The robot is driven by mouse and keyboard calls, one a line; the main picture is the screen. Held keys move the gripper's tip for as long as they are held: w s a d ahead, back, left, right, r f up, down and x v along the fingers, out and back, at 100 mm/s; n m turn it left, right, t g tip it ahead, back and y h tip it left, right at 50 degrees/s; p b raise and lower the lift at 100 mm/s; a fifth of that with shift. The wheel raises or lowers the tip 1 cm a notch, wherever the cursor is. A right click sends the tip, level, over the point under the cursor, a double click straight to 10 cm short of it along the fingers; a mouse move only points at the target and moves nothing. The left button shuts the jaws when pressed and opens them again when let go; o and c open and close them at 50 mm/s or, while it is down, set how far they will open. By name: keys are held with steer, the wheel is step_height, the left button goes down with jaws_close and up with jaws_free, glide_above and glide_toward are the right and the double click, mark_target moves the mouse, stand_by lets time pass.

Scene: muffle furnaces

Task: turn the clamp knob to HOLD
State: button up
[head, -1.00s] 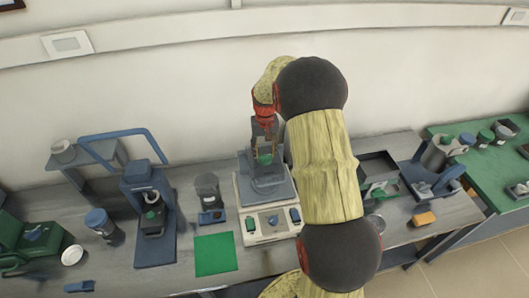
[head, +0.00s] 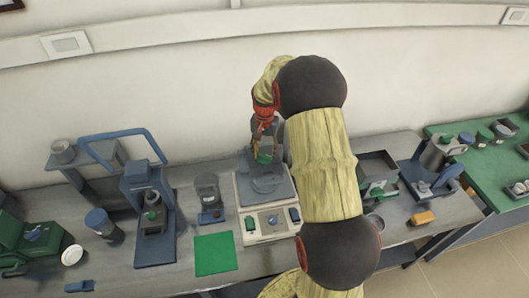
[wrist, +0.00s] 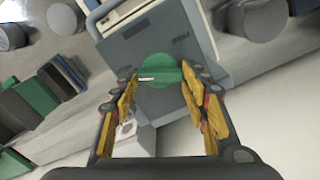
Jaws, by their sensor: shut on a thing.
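The green clamp knob (head: 264,157) sits on the grey top of the machine in the middle of the bench. In the wrist view the round knob (wrist: 160,72) has a raised bar across it with a white mark near its left end. My gripper (head: 265,146) reaches down over the knob. In the wrist view its yellow-padded fingers (wrist: 158,90) are on either side of the knob's bar and shut on it. Small dark labels show on the grey plate (wrist: 160,45), too blurred to read.
A blue-framed press (head: 150,215) stands further left. A grey tray (head: 377,166) stands right, behind my arm.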

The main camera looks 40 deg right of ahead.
steer(key=o, duration=1.2)
steer(key=shift+c, duration=0.2)
steer(key=shift+r, duration=0.15)
step_height(320, 180, up, 12)
